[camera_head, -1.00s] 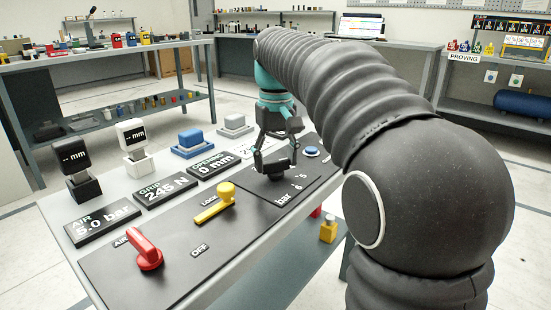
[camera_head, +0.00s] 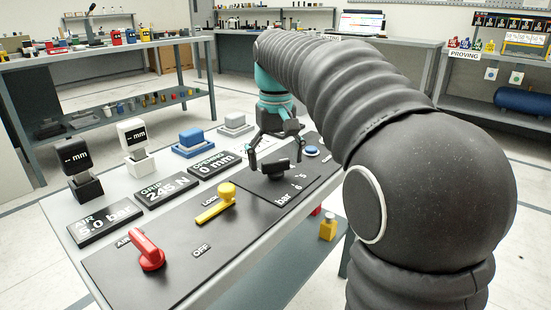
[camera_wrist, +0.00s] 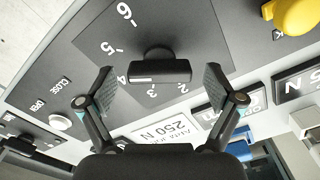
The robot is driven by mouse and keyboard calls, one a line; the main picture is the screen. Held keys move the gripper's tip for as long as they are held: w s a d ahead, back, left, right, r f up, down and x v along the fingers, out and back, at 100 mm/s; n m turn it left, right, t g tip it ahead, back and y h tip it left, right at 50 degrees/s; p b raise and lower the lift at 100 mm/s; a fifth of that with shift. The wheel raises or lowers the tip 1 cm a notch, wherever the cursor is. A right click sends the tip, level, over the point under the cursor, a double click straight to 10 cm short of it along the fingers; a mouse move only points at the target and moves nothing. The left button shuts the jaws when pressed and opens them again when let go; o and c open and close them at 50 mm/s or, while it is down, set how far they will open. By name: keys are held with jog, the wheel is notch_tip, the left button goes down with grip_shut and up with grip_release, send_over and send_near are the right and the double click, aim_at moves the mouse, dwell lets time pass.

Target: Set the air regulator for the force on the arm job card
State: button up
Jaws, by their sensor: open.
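The black air regulator knob (camera_head: 277,168) sits on a dark dial plate marked in bar; it also shows in the wrist view (camera_wrist: 160,68), with numbers 2 to 6 around it. I cannot tell exactly which number it points at. My gripper (camera_head: 270,158) is open, its fingers apart from the knob, just above and behind it. In the wrist view the two fingers spread on either side of the knob. The AIR readout (camera_head: 104,222) shows 5.0 bar and the GRIP readout (camera_head: 166,190) shows 245 N. A white card (camera_wrist: 168,131) reads 250 N, partly hidden by my gripper.
The OPENING readout (camera_head: 213,164) shows 0 mm. A red lever (camera_head: 148,252) and a yellow lever (camera_head: 216,203) stand on the panel left of the knob. Two mm gauges (camera_head: 78,160) stand along the back left.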

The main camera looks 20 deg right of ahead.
aim_at(275, 161)
notch_tip(275, 161, up, 12)
dwell(0.7)
